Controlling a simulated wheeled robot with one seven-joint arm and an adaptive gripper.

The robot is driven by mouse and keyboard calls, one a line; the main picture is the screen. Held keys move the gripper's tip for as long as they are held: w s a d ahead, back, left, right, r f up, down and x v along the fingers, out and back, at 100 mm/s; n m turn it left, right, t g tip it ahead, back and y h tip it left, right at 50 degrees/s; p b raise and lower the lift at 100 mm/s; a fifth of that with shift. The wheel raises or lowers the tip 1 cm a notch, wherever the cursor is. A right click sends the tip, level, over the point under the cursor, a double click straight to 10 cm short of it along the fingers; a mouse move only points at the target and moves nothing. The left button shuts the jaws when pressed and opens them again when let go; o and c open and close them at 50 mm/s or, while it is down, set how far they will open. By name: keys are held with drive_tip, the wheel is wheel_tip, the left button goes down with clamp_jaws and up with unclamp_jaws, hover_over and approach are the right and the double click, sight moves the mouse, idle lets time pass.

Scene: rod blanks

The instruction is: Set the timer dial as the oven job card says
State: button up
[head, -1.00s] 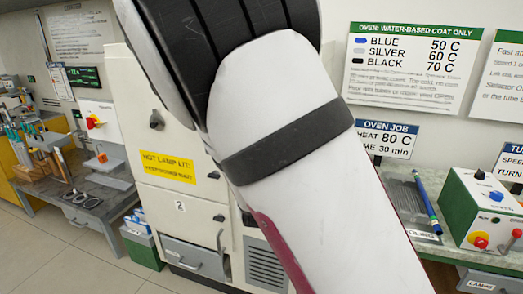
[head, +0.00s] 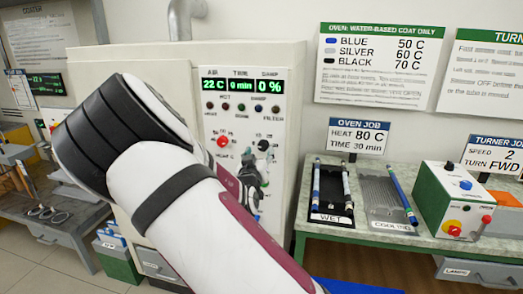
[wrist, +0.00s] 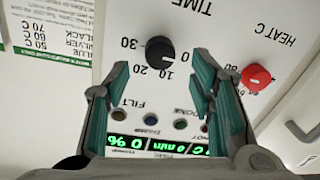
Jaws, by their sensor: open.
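The oven job card (head: 357,138) reads HEAT 80 C, TIME 30 min. The oven display (head: 241,84) reads AIR 22 C, TIME 0 min, DAMP 0 %. The black timer dial (wrist: 159,52) has a scale marked 0, 10, 20, 30, upside down in the wrist view; in the head view the dial (head: 263,145) is right of the red heat dial (head: 222,141). My gripper (wrist: 160,72) is open, its fingertips apart on either side of the timer dial; contact cannot be told. In the head view my gripper (head: 252,180) is partly hidden by my arm.
The red heat dial (wrist: 256,77) is close beside one finger. A poster (head: 398,62) lists 50, 60 and 70 C for water-based coats. Right of the oven, a bench holds a wet tray (head: 331,217), a cooling rack (head: 392,226) and a turner box (head: 450,205).

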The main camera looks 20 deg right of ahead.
sight(262, 147)
drive_tip(key=shift+x, duration=2.05)
drive_tip(key=c, duration=1.2)
